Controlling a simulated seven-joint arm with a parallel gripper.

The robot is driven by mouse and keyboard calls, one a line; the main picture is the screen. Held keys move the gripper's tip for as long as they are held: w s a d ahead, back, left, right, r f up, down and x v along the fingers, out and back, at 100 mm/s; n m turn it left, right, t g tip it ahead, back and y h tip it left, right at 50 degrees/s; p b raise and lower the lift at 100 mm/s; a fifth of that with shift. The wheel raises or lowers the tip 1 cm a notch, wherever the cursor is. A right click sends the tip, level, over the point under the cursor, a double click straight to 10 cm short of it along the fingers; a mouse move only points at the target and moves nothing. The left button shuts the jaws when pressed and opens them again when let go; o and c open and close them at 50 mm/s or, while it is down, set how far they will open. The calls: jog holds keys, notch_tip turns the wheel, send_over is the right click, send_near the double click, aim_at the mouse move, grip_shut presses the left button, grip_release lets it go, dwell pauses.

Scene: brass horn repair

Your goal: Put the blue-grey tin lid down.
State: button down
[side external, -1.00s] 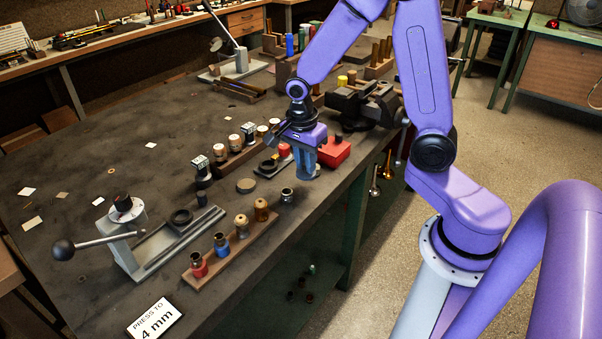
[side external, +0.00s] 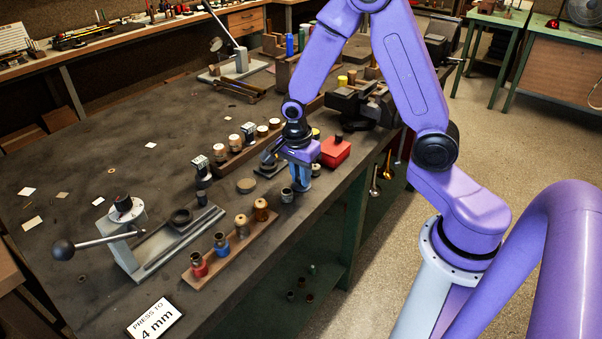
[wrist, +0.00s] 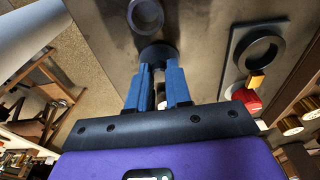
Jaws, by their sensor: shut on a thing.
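My gripper (side external: 301,186) is low over the near right part of the bench, just right of a small dark metal cup (side external: 287,195). In the wrist view, the blue fingers of my gripper (wrist: 158,68) are closed on a dark round piece, taken as the blue-grey tin lid (wrist: 158,52). Its colour looks almost black in this light. The cup's open ring (wrist: 146,14) shows just beyond it. In the side view the lid cannot be made out at the fingertips. Whether it touches the bench cannot be told.
A red box (side external: 336,152) stands behind my gripper near the bench edge. A dark plate with a ring (wrist: 232,60) lies close by. A wooden rack (side external: 232,248) of spools and a lever press (side external: 128,240) stand to the left.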

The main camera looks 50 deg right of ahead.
aim_at(297, 187)
jog(key=c, duration=1.1)
grip_release()
jog(key=shift+o, duration=0.2)
notch_tip(297, 187, up, 11)
jog(key=a, duration=0.1)
jog(key=s+a+r+n+y, duration=0.1)
jog(key=s+a+n, duration=0.2)
jog(key=s+n, duration=0.8)
jog(key=s+a+r+n, duration=0.1)
jog(key=s+a+n, duration=0.3)
jog(key=s+n, duration=0.8)
jog(key=n, duration=0.7)
jog(key=shift+n+y, duration=0.3)
jog(key=shift+y, duration=0.1)
